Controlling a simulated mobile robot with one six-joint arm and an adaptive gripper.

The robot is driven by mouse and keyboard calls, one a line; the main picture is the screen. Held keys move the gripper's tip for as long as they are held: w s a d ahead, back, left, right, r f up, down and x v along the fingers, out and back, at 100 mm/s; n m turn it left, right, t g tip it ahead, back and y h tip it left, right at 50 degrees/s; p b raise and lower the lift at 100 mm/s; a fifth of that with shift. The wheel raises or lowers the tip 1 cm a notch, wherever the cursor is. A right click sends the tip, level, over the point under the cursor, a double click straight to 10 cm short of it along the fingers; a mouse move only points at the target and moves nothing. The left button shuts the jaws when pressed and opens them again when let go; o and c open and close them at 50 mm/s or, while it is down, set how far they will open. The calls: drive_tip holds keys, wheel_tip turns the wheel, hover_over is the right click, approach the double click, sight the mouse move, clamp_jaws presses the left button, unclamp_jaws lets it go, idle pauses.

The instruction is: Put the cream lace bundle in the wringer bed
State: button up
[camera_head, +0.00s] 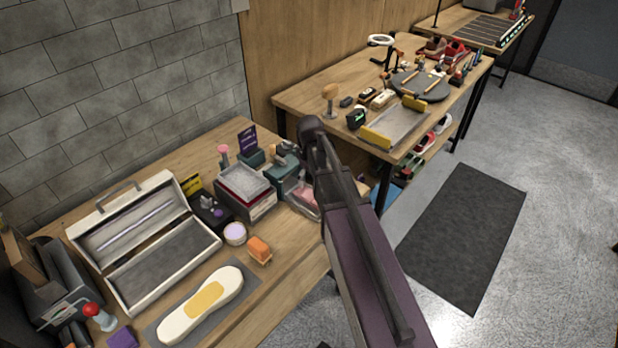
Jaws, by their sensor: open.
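I cannot pick out the cream lace bundle with certainty. No part is clearly recognizable as the wringer bed. A shallow grey tray (398,126) with yellow bars at two ends lies on the far bench. Small dark and cream items (382,99) lie behind it. On the near bench, a clear bin (302,196) holds something pinkish, partly hidden by my arm. My dark and purple arm crosses the middle of the view. I cannot make out my gripper's fingers or any held thing.
The near bench holds an open pale metal case (163,276), a cream sole with a yellow patch (203,304), an orange block (260,248), a lilac tub (235,234) and stacked bins (244,183). Shoes sit under the far bench. A dark mat (465,235) lies on open floor.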

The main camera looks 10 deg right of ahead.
drive_tip(key=shift+r+p, duration=1.85)
drive_tip(key=shift+r, duration=0.3)
drive_tip(key=s+m, duration=0.7)
drive_tip(key=s, duration=0.9)
drive_tip(key=shift+a, duration=0.15)
